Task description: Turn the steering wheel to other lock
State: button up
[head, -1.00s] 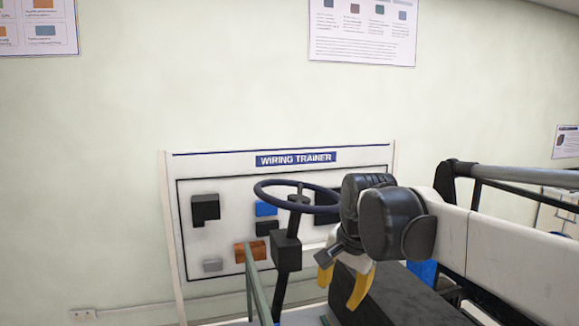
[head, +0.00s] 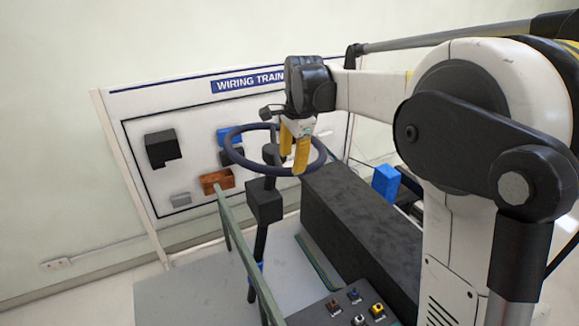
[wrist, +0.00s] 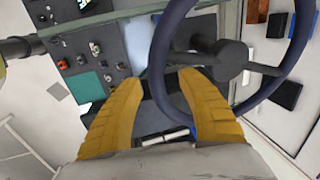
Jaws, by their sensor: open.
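The steering wheel (head: 240,166) has a dark blue ring rim and a dark hub on a black column (head: 263,205). My gripper (head: 293,165) has yellow fingers, points down at the wheel's right part and is open. In the wrist view the near-left rim (wrist: 158,60) passes between the two fingertips of my gripper (wrist: 158,84), one outside the ring and one inside. The fingers do not close on it. I cannot tell exactly how deep the rim sits between the fingers.
A wiring trainer board (head: 190,110) stands behind the wheel. A green rail (head: 245,265) runs in front of the column. A long black box (head: 350,215) and a control panel with buttons (head: 355,312) lie to the right. Floor at the left is clear.

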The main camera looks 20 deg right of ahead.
aim_at(291, 170)
jog(key=shift+w+a+f, duration=0.1)
jog(key=shift+w+f, duration=0.15)
jog(key=shift+f, duration=0.85)
jog(key=shift+w+f, duration=0.25)
jog(key=shift+f, duration=0.85)
grip_shut()
